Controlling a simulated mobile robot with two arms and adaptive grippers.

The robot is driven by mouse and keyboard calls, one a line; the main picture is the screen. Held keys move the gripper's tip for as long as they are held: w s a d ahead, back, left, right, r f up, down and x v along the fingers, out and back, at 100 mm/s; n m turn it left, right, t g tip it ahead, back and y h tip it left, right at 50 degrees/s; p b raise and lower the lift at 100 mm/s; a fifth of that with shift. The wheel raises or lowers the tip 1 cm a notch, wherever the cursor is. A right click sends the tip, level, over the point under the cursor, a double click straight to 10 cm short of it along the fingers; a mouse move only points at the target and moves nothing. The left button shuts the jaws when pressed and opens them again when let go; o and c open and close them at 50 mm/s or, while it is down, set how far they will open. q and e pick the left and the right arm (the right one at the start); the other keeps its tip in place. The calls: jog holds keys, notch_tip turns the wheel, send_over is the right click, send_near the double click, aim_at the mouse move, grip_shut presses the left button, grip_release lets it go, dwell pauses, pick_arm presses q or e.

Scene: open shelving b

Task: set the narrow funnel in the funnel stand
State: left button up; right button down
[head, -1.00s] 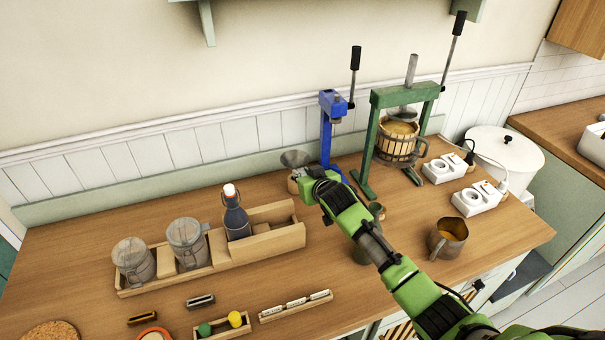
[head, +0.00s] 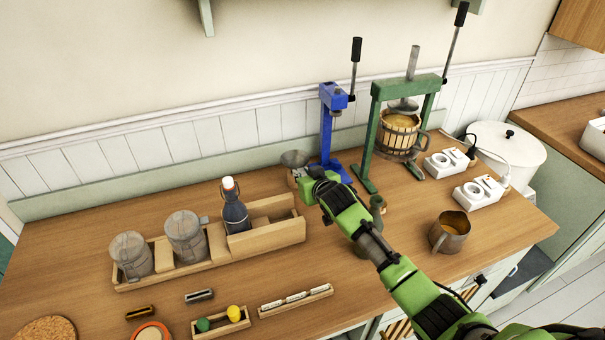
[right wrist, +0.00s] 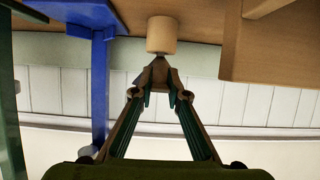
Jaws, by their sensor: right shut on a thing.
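The narrow funnel (head: 295,157), a grey metal cone with its mouth upward, stands near the blue press at the back of the counter. My right gripper (head: 306,174) is shut on it and partly covers its lower part. A pale wooden cylinder, which looks like the funnel stand (head: 291,181), shows behind the gripper. In the right wrist view, which is upside down, the stand (right wrist: 162,35) is directly in line with my closed fingertips (right wrist: 160,68). A short dark piece lies between them; I cannot tell how far the spout is inside. My left gripper is not in view.
The blue press (head: 328,130) stands close behind the gripper, with a green press (head: 368,150) to its right. A wooden caddy (head: 265,240) with jars and a bottle is to the left. A metal mug (head: 449,232) stands right of my arm.

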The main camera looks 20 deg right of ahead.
jog(key=shift+f+b, duration=0.35)
jog(key=shift+f, duration=0.2)
jog(key=c, duration=1.9)
grip_release()
jog(key=v, duration=1.2)
